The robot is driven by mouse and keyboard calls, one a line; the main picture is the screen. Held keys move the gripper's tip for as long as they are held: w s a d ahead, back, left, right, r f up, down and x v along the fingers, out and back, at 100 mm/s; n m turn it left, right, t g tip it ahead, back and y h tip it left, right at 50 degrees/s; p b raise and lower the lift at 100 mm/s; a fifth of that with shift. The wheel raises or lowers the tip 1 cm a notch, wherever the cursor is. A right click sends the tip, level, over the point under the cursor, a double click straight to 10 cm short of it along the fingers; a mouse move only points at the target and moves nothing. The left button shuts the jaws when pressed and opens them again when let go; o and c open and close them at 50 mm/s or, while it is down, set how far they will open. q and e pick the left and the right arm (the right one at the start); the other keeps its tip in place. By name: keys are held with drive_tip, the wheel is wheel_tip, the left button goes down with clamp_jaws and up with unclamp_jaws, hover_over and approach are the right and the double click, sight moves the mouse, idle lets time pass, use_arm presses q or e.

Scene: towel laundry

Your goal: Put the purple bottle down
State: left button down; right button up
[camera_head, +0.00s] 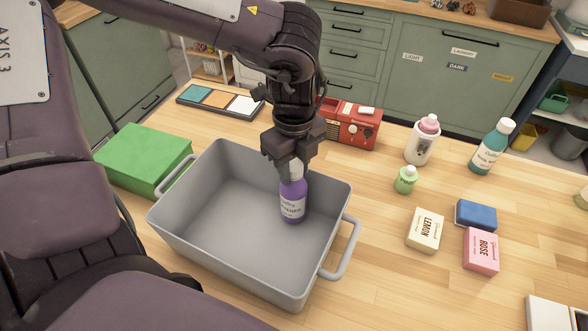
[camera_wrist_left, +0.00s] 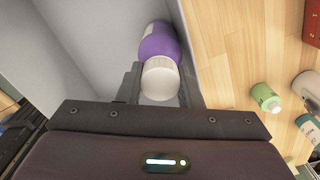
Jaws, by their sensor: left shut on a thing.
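The purple bottle (camera_head: 292,202) with a white cap and label stands about upright inside the grey bin (camera_head: 213,248), near its back right corner. My left gripper (camera_head: 291,164) is above it, shut on its white cap. In the left wrist view the cap (camera_wrist_left: 160,79) sits between the two fingers, with the purple body (camera_wrist_left: 158,43) beyond it, close to the bin wall. I cannot tell whether the bottle's base touches the bin floor. My right gripper does not show.
A green box (camera_head: 143,158) lies left of the bin and a red radio-like box (camera_head: 350,124) behind it. To the right are a white bottle (camera_head: 421,143), a teal bottle (camera_head: 490,148), a small green bottle (camera_head: 405,180), and soap boxes (camera_head: 425,231). The rest of the bin is empty.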

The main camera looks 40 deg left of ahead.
use_arm(q)
wheel_tip(320, 180, up, 18)
drive_tip(key=b, duration=0.1)
drive_tip(key=shift+f+b, duration=0.25)
drive_tip(key=shift+b, duration=0.05)
idle(0.3)
wheel_tip(320, 180, down, 18)
drive_tip(key=shift+p, duration=0.95)
drive_tip(key=n, duration=0.1)
drive_tip(key=d+n, duration=0.1)
drive_tip(key=n, duration=0.1)
drive_tip(key=r+n, duration=0.1)
drive_tip(key=n, duration=0.1)
drive_tip(key=shift+d, duration=0.25)
drive_tip(key=d+r+n, duration=0.4)
drive_tip(key=n, duration=1.2)
drive_tip(key=shift+d, duration=0.35)
drive_tip(key=shift+s, duration=0.1)
